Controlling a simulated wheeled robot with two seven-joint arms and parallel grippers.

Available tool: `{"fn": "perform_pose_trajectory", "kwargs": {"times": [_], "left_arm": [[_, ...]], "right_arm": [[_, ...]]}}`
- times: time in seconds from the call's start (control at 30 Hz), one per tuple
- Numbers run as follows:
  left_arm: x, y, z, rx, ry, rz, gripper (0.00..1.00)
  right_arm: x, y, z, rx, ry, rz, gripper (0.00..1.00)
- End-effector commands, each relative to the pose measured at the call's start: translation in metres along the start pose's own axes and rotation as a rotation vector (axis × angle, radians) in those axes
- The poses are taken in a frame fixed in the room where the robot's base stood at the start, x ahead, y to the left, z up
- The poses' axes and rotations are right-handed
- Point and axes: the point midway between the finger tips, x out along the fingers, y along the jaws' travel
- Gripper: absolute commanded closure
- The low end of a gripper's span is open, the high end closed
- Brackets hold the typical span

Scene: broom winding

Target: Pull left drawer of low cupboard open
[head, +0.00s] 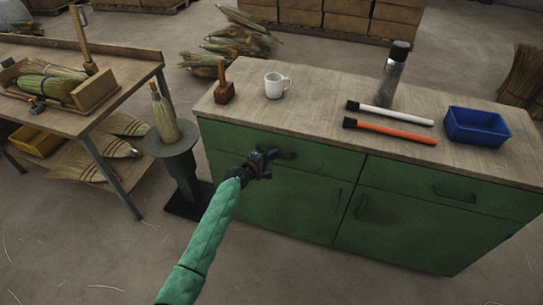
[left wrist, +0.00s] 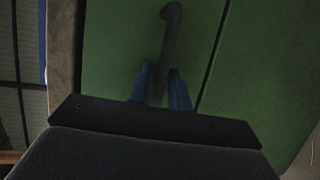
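The low cupboard (head: 290,205) is green with a wooden top. Its left drawer (head: 325,158) looks flush with the front. The dark bar handle (head: 288,155) of that drawer is partly covered by my left gripper (head: 270,156) in the head view. In the left wrist view the handle (left wrist: 172,35) runs down between the two blue fingers of my left gripper (left wrist: 161,85), which sit close on both sides of it. The fingers look shut on the handle. My right gripper is not in view.
A stand with a broom head (head: 164,115) is left of the cupboard. The floor in front is clear.

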Motion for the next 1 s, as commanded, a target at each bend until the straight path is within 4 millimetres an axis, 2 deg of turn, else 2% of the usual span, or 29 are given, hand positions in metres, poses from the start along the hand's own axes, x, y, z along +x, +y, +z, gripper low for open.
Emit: {"fn": "perform_pose_trajectory", "kwargs": {"times": [0.2,0.3,0.67,0.87,1.0], "left_arm": [[0.0,0.0,0.0,0.0,0.0,0.0,0.83],[0.0,0.0,0.0,0.0,0.0,0.0,1.0],[-0.005,-0.001,0.002,0.0,0.0,0.0,1.0],[-0.029,-0.008,0.012,-0.001,0.0,-0.003,1.0],[-0.058,-0.014,0.024,0.0,0.0,-0.002,1.0]], "right_arm": [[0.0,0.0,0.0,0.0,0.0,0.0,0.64],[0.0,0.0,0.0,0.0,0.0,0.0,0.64],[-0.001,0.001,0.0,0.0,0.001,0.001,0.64],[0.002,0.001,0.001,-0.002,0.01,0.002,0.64],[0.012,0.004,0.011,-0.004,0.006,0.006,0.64]]}}
